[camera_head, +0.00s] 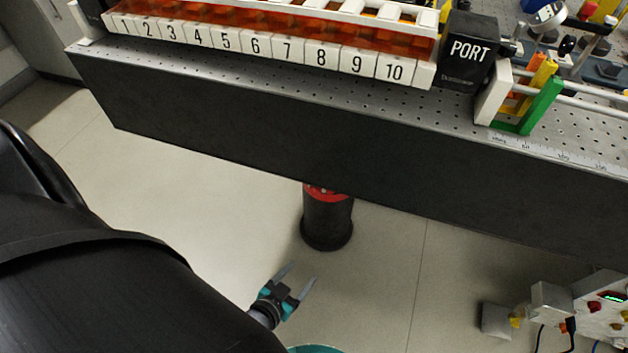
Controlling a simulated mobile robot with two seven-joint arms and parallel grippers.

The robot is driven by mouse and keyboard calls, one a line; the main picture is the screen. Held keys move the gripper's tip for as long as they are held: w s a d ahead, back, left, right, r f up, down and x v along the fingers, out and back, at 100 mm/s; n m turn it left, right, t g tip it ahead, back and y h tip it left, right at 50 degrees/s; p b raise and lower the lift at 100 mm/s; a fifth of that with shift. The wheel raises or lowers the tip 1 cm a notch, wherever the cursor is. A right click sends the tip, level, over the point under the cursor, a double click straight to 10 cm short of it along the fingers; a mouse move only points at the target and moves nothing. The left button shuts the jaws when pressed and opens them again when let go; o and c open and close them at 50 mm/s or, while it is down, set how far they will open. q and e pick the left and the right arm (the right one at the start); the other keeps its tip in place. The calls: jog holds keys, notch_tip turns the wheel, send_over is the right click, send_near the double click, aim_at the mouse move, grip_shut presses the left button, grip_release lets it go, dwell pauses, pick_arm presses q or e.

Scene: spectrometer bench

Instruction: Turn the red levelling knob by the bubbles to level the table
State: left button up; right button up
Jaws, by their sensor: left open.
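The optical table (300,140) has a perforated top and a deep dark front side. Below it a black leg (327,222) stands on the floor. A red ring (325,192) with pale marks circles the leg's top, partly hidden by the table's lower edge. I cannot tell whether this is the levelling knob, and I make out no bubbles. My left gripper (301,273) is open and empty, low in front of the table, its fingers pointing up and right. It appears apart from the leg. My right gripper is not in view.
A grey control box (600,305) with red buttons and cables is at lower right. The floor between is clear.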

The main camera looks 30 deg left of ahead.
pick_arm(q)
notch_tip(320, 180, up, 2)
jog(key=w+a+t+y+b, duration=0.1)
jog(key=w+a+t+b, duration=0.1)
jog(key=n+t+y+b, duration=0.3)
send_near(314, 192)
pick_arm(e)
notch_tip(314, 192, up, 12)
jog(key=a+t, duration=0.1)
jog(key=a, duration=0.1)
pick_arm(q)
jog(key=shift+b+x, duration=1.8)
jog(key=shift+x, duration=1.4)
jog(key=shift+b+x, duration=0.4)
jog(key=shift+x, duration=0.65)
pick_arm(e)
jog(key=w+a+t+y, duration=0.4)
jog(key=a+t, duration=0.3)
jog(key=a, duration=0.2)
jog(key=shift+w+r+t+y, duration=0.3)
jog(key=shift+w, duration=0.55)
pick_arm(q)
grip_shut()
